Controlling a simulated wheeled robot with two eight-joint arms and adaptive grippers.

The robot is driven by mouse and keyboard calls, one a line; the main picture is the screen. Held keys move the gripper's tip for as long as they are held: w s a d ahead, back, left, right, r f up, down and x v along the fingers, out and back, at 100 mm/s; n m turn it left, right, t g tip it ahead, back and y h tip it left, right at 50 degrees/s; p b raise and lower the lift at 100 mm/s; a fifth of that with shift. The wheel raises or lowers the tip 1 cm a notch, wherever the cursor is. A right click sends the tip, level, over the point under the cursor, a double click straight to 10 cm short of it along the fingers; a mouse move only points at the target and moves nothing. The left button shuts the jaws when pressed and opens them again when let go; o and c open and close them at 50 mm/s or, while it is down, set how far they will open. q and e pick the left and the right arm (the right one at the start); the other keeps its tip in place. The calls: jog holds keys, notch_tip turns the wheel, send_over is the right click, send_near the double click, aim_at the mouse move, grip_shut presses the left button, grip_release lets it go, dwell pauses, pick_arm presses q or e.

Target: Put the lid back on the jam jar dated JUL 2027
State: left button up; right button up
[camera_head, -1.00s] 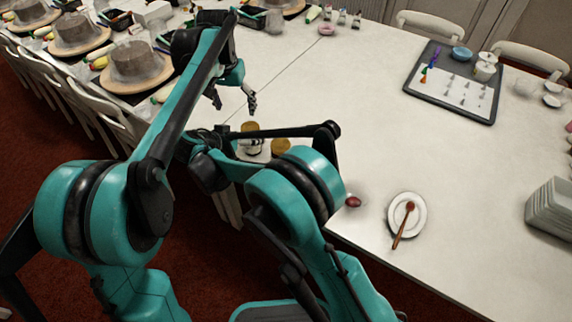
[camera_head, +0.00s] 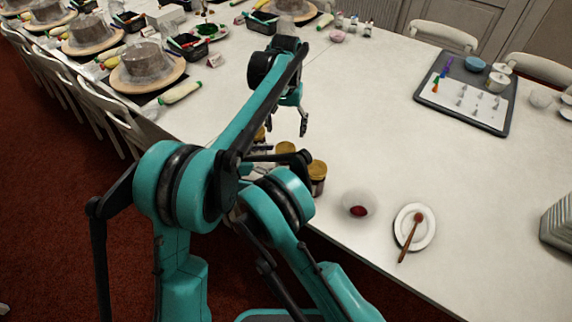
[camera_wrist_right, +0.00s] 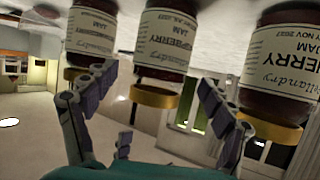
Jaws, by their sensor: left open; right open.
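Several jam jars with gold lids stand at the table's near edge. In the head view one jar (camera_head: 317,178) shows clear of my arm; others are partly hidden behind it. The right wrist view is upside down. There a raspberry jam jar (camera_wrist_right: 163,45) with a gold lid (camera_wrist_right: 154,96) is between the fingers of my open right gripper (camera_wrist_right: 155,98); its small date line seems to include JUL. A cherry jar (camera_wrist_right: 285,60), dated NOV 2027, is at right. My left gripper (camera_head: 288,120) is open and empty above the table.
A bowl with red jam (camera_head: 358,208) and a plate (camera_head: 428,236) with a reddish spoon (camera_head: 411,238) are right of the jars. A dark tray (camera_head: 432,107) lies farther back; stacked containers (camera_head: 560,222) stand at right. Cake turntables (camera_head: 120,78) line the left. The middle table is clear.

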aim_at(293, 157)
jog(key=shift+x, duration=3.6)
jog(key=shift+f, duration=0.1)
jog(key=c, duration=1.9)
pick_arm(q)
jog(key=shift+c, duration=0.9)
pick_arm(e)
grip_shut()
pick_arm(q)
jog(key=n, duration=1.3)
